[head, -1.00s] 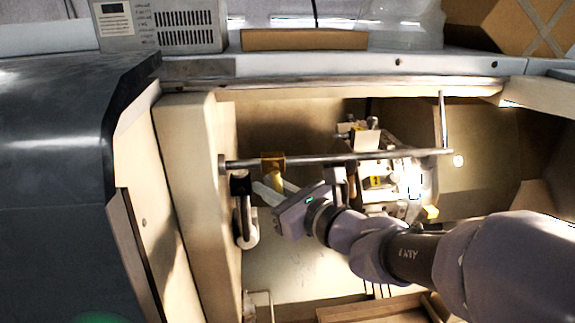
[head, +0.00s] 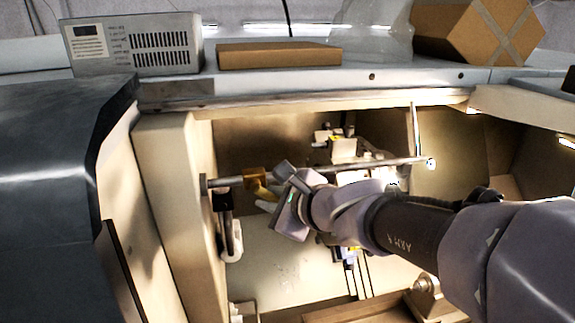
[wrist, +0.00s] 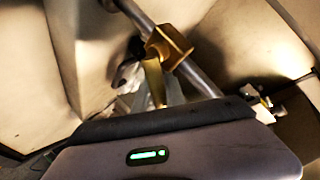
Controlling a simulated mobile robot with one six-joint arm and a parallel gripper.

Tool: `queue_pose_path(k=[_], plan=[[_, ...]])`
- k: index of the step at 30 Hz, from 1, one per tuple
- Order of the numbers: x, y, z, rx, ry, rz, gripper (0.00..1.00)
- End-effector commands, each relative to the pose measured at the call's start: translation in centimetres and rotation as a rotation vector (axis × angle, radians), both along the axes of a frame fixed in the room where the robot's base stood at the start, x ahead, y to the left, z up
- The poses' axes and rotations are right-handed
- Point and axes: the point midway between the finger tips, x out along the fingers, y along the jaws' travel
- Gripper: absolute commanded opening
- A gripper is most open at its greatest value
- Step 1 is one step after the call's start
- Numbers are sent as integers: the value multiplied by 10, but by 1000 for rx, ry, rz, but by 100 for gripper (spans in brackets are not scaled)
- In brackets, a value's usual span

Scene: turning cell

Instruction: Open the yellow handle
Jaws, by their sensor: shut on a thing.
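The yellow handle (head: 262,191) hangs from a brass-coloured block (head: 255,177) on a metal bar inside the machine's opening. In the wrist view the handle (wrist: 155,82) runs from the block (wrist: 168,46) down towards my gripper. My gripper (head: 268,199) is just below and right of the block in the head view. Its pale fingers (wrist: 151,98) are on both sides of the handle in the wrist view and shut on it. The handle's lower end is partly hidden by the fingers and gripper body.
The metal bar (head: 350,166) crosses the opening just above my gripper. A black and grey fitting (head: 228,225) hangs on the left wall. Machine fixtures (head: 343,148) stand behind the bar. A grey vented box (head: 135,45) and cardboard boxes (head: 477,30) rest on the ledge above.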

Motion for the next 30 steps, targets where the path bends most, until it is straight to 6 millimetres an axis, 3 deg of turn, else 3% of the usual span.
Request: queue_pose_path(k=[19,20,23,30], plan=[[1,-2,2,-42,-13,0,0],[1,-2,2,-42,-13,0,19],[1,-2,2,-42,-13,0,37],[1,-2,2,-41,-14,0,37]])
